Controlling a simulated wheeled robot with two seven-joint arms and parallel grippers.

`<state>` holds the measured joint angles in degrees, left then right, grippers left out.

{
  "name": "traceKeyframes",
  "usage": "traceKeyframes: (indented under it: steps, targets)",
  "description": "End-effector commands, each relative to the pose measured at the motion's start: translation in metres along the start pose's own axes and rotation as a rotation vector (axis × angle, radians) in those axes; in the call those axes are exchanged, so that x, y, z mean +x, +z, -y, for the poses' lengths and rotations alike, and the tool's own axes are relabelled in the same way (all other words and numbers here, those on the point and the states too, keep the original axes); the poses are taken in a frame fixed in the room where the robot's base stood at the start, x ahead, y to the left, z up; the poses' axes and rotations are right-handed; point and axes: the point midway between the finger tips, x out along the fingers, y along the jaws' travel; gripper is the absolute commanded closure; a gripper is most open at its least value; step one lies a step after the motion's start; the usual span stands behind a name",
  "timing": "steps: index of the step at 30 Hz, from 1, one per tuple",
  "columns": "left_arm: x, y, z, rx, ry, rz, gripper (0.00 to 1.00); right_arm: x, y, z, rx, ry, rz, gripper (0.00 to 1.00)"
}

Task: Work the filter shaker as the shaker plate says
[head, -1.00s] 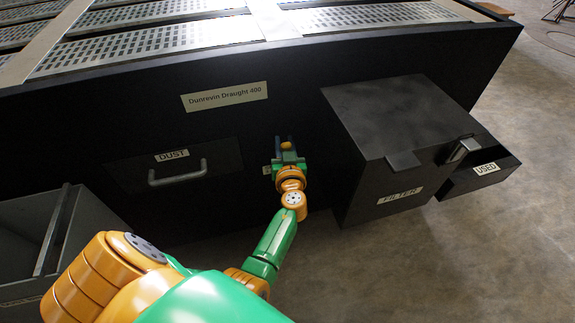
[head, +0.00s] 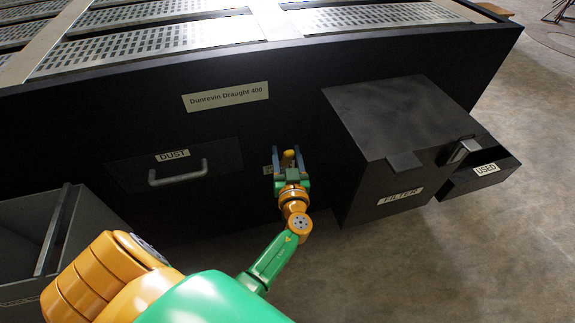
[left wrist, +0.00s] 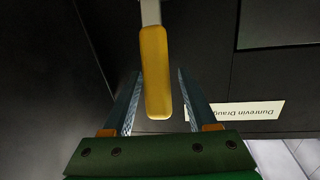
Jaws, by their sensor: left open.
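The shaker handle is a yellow grip (head: 288,158) on the dark front of the bench, between the dust drawer and the filter box. My left gripper (head: 287,151) is open, with a finger on either side of the grip. In the left wrist view the yellow grip (left wrist: 155,75) hangs from a pale metal bar and lies between the fingers (left wrist: 158,88), with visible gaps on both sides. My right gripper is not in view.
The dust drawer (head: 205,165) with its grey handle is at left, shut. The filter box (head: 385,140) juts out at right, beside the open used bin (head: 485,175). A nameplate (head: 226,96) is above. A grey open bin (head: 25,240) stands at lower left.

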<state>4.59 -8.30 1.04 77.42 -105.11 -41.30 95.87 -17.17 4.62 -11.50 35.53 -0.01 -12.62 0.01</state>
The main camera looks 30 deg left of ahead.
Motion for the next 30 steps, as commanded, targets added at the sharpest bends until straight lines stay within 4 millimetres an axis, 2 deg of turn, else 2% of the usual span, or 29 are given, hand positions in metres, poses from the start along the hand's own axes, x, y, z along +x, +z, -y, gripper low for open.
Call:
traceKeyframes:
  steps: [15, 30]
  targets:
    - [-0.04, 0.0, 0.0, 0.001, 0.0, 0.0, 0.42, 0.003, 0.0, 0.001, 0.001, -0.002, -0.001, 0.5]
    - [-0.043, 0.001, 0.0, 0.002, 0.001, 0.002, 0.42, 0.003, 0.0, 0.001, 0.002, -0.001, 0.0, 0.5]
